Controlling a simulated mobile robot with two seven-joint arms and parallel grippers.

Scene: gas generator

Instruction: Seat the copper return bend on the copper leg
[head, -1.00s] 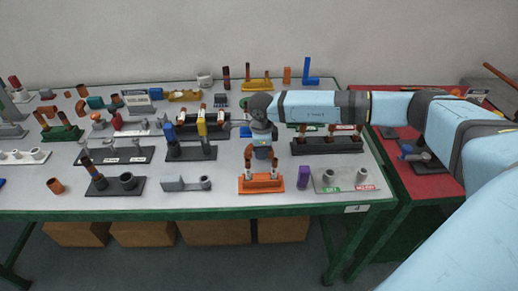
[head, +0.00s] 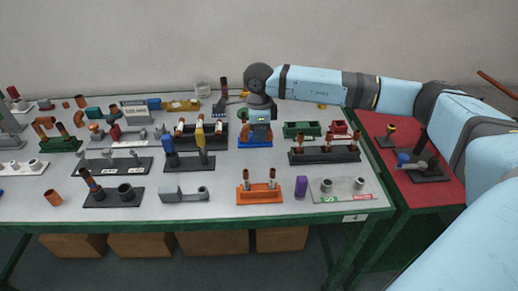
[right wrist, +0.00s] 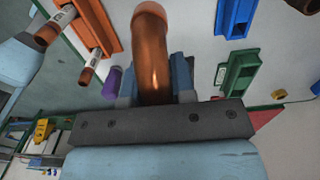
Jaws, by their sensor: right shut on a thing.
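My right gripper (head: 259,124) hangs over the middle of the table, behind the orange stand (head: 260,196), in the head view. In the right wrist view my right gripper (right wrist: 156,82) is shut on the copper return bend (right wrist: 150,45), whose curved part shows between the fingers. The bend's far end is hidden. In the right wrist view the stand (right wrist: 98,22) and legs (right wrist: 88,70) are at upper left, apart from the bend. My left gripper is not in view.
A purple block (head: 301,186) and a grey plate with sockets (head: 340,189) stand right of the orange stand. A blue holder (head: 255,143) is below my gripper. A green holder (head: 301,129) and a black stand (head: 324,155) are to the right. Many fittings crowd the left.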

